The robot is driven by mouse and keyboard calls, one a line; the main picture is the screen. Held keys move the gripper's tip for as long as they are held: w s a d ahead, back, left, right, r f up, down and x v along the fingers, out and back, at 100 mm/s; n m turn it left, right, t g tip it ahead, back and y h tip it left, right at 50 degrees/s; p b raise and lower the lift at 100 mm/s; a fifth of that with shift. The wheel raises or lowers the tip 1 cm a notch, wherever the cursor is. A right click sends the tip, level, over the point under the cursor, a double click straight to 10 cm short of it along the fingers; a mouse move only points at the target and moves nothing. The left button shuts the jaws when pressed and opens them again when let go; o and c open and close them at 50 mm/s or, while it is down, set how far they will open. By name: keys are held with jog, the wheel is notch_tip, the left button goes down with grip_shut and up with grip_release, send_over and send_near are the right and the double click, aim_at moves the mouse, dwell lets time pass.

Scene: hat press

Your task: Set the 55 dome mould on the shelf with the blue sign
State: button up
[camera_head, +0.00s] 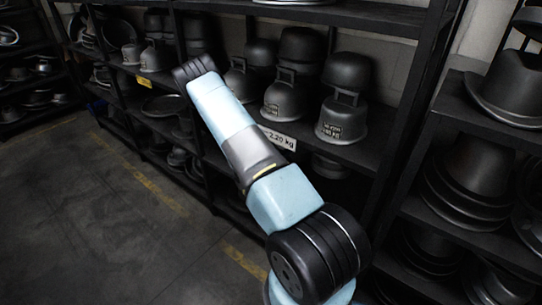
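Dark dome moulds with top handles stand on the middle shelf: a right one (342,112) with a printed label, a middle one (284,98) and a left one (241,80). Their labels are too small for me to read a 55 with certainty. My arm reaches from the bottom centre up to the left, in front of the racks. My gripper is not visible; the far end of the arm shows only a dark joint.
A white sign (280,138) reading 2.20 kg is on the shelf edge, partly behind my arm. A yellow sign (143,82) is farther left. Another rack with stacked hat-shaped moulds (468,178) stands close at the right. The floor (80,215) at the left is clear, with worn yellow lines.

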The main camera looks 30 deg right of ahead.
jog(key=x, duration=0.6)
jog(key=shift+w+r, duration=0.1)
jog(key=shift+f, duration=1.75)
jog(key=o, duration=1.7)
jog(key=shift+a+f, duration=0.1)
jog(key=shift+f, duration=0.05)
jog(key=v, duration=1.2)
